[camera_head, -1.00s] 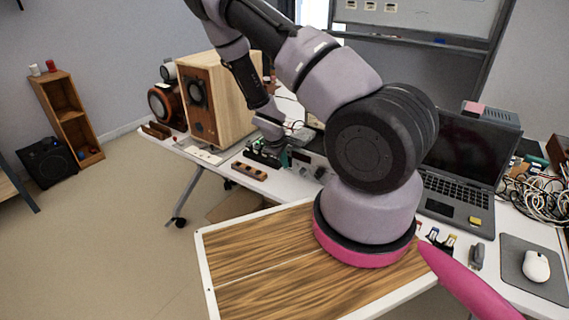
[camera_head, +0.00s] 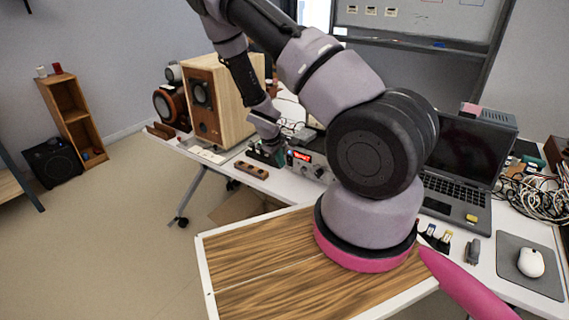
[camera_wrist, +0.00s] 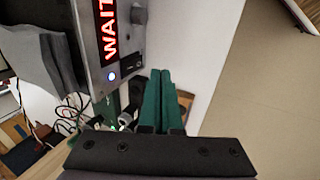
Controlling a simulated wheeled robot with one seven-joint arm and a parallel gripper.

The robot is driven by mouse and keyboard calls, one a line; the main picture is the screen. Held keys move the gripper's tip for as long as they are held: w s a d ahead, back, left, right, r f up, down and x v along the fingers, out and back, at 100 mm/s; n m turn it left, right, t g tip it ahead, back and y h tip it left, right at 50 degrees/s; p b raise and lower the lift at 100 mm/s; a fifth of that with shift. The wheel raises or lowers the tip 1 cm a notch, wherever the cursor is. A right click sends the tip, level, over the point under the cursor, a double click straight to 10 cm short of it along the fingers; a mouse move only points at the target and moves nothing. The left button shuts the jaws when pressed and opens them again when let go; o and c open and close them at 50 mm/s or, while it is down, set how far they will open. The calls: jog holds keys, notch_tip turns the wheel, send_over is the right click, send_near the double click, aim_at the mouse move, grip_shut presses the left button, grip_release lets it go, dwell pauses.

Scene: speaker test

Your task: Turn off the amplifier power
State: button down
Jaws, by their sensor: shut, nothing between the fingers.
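The amplifier (camera_head: 305,163) is a grey box on the white table, partly hidden behind my arm, with a lit red display. My gripper (camera_head: 266,154) is at the amplifier's left end in the head view. In the wrist view its green fingers (camera_wrist: 160,76) are shut and empty, beside the panel's lower edge. Contact cannot be told.
A wooden speaker (camera_head: 206,100) stands left of the amplifier. A wooden block with holes (camera_head: 251,170) lies near the table's front edge. Cables (camera_wrist: 70,112) run near the panel. A laptop (camera_head: 458,165), cable pile (camera_head: 530,190) and mouse (camera_head: 531,262) are at right.

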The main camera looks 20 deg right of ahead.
jog(key=v, duration=1)
jog(key=shift+r, duration=0.15)
